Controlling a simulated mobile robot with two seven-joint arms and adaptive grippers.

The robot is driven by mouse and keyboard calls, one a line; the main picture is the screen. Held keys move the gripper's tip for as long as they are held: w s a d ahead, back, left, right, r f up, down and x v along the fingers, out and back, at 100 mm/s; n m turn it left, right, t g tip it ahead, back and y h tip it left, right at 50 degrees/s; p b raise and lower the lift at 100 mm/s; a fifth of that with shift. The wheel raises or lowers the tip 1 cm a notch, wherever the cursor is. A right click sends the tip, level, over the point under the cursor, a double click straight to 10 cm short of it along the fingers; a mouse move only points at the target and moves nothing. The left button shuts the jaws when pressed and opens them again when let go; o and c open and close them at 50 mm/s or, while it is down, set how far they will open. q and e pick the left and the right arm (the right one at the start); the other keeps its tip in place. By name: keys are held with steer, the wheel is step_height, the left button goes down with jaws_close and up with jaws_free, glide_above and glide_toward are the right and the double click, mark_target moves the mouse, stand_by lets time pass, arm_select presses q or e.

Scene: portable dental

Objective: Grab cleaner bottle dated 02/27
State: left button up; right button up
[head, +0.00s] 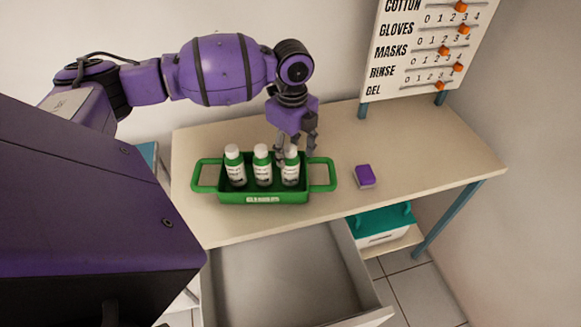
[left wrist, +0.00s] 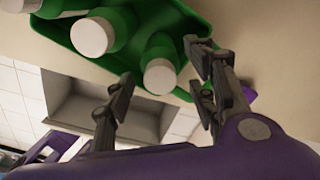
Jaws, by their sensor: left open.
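Three green cleaner bottles with white caps stand in a green handled tray (head: 208,189) on the table: a left one (head: 235,166), a middle one (head: 262,167) and a right one (head: 291,170). Their labels are too small to read for dates. My left gripper (head: 296,155) points down at the right bottle, its fingers around or just behind it. In the left wrist view the open fingers (left wrist: 163,88) stand on either side of one bottle's white cap (left wrist: 160,76); contact is not clear. A second cap (left wrist: 92,37) is beside it. My right gripper is not in view.
A purple sponge-like block (head: 364,176) lies right of the tray. A supply board (head: 420,50) stands at the back right. An open drawer (head: 285,285) juts out below the table (head: 420,175). The table's right side is clear.

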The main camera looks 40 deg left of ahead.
mark_target(289, 163)
arm_select(q)
steer(key=f, duration=0.5)
steer(key=shift+s+a, duration=0.15)
steer(key=shift+a, duration=0.2)
steer(key=c, duration=1.3)
